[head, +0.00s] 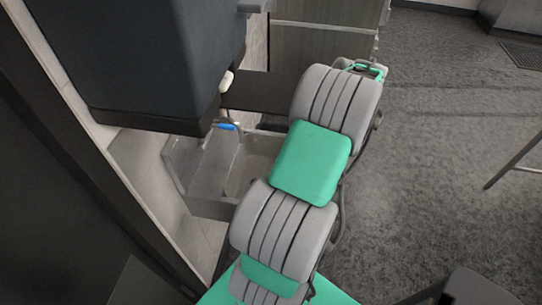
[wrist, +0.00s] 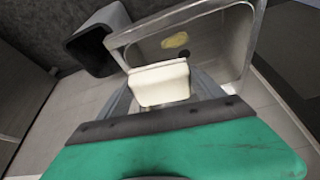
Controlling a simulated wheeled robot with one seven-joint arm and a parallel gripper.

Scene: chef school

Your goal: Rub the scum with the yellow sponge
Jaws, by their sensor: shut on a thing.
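In the wrist view my gripper (wrist: 162,97) is shut on a pale, cream-yellow block, the sponge (wrist: 158,76), with one finger on each side of it. Beyond the sponge is a grey sink basin (wrist: 222,50) with a metal rim. A small yellowish patch, which looks like the scum (wrist: 175,41), lies on the basin's inner surface close to a dark round drain. The sponge appears apart from the patch, near the sink's rim. In the head view the sink (head: 235,160) is left of my arm; my gripper and the scum cannot be made out there.
A dark, open box-like container (wrist: 92,42) stands left of the sink in the wrist view. In the head view a large dark cabinet (head: 150,60) overhangs the sink's left side. A blue-marked tap (head: 226,126) stands at the sink. Open grey floor (head: 430,120) lies to the right.

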